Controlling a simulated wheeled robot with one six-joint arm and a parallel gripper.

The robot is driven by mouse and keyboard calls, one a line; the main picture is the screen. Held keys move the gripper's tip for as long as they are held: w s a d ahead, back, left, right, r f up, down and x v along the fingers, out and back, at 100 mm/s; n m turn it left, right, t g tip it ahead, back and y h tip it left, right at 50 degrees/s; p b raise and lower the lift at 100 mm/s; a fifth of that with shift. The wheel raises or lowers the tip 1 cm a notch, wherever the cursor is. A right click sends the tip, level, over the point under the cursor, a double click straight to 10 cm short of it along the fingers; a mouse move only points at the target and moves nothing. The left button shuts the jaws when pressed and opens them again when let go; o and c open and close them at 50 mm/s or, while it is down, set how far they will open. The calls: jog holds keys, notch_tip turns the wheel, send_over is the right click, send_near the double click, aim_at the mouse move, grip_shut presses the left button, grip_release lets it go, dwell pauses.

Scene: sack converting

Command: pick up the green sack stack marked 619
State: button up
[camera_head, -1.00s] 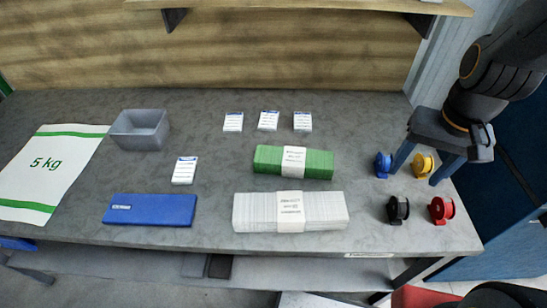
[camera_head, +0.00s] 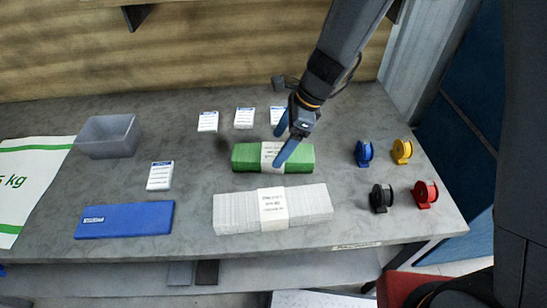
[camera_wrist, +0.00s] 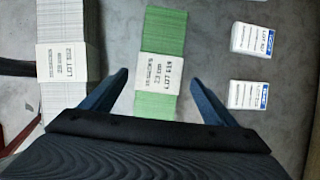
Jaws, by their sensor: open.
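The green sack stack (camera_head: 245,157) lies on the grey table behind the white stack, with a white paper band around its middle. In the wrist view the green stack (camera_wrist: 163,63) runs away from me, and its band reads 619 LOT. My gripper (camera_head: 280,150) is over the green stack near its band, with its fingers spread. In the wrist view my open gripper (camera_wrist: 160,82) has one finger on each side of the green stack, with gaps to it. It holds nothing. Whether the fingertips are below the stack's top cannot be told.
A white banded stack (camera_head: 315,203) lies in front, close by. Small label packs (camera_head: 244,118) lie behind and one to the left. A blue folder (camera_head: 124,220), grey bin (camera_head: 108,137) and printed sack (camera_head: 22,185) are left. Several tape spools (camera_head: 381,197) stand right.

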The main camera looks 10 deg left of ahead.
aim_at(274, 152)
jog(key=shift+p+x, duration=0.35)
jog(key=shift+x, duration=2.05)
jog(key=shift+s, duration=0.15)
jog(key=shift+r, duration=0.1)
jog(key=c, duration=1.4)
